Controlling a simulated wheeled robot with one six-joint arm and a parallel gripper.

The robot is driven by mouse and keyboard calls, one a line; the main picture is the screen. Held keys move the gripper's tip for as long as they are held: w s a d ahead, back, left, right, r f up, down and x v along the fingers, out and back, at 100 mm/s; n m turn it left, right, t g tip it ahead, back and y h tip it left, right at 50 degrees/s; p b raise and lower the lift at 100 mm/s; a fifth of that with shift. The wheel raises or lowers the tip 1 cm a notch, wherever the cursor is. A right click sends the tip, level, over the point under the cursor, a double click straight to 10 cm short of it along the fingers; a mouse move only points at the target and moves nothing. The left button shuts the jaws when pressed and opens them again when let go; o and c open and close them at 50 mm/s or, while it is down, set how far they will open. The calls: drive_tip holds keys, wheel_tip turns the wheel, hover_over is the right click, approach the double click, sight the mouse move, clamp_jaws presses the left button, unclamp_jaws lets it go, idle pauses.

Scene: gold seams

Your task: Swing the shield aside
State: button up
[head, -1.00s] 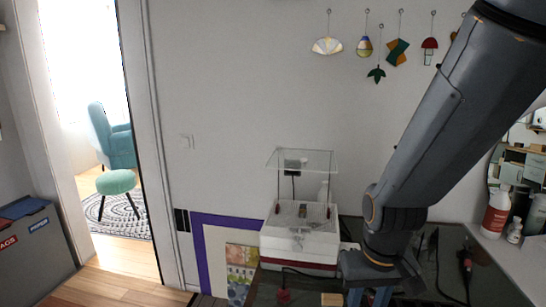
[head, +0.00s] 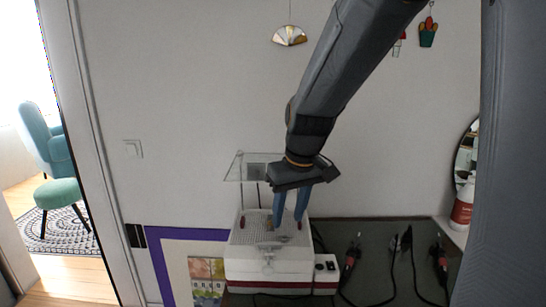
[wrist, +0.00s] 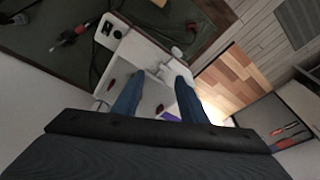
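The shield (head: 238,168) is a clear flat panel on thin posts above the back of a white machine (head: 262,266) with a grey grid top and a dark red stripe. It looks level, and my gripper's body covers its right part in the head view. My gripper (head: 287,229) points down over the right part of the machine's top, its two blue fingers apart with nothing visible between them. Whether the fingertips touch anything, I cannot tell. In the wrist view the spread fingers (wrist: 158,80) frame part of the white machine (wrist: 137,52); I cannot make out the shield there.
A small white control box (head: 325,271) adjoins the machine's right side. Soldering-iron-like tools with cables (head: 352,256) lie on the dark bench top (head: 380,232) to the right. Stained-glass pieces (head: 290,36) hang on the wall above.

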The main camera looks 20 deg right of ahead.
drive_tip(key=w+r+n+t+y, duration=0.1)
drive_tip(key=w+r+n, duration=0.1)
drive_tip(key=w+r, duration=0.45)
drive_tip(key=w+r+n+t, duration=0.1)
drive_tip(key=w+r, duration=0.2)
drive_tip(key=r, duration=0.6)
drive_tip(key=shift+d+p+x, duration=0.2)
drive_tip(key=shift+p+x, duration=0.55)
drive_tip(key=shift+x, duration=1.05)
drive_tip(key=shift+d+p+x, duration=0.15)
drive_tip(key=shift+p+x, duration=0.55)
drive_tip(key=shift+x, duration=1.15)
clamp_jaws()
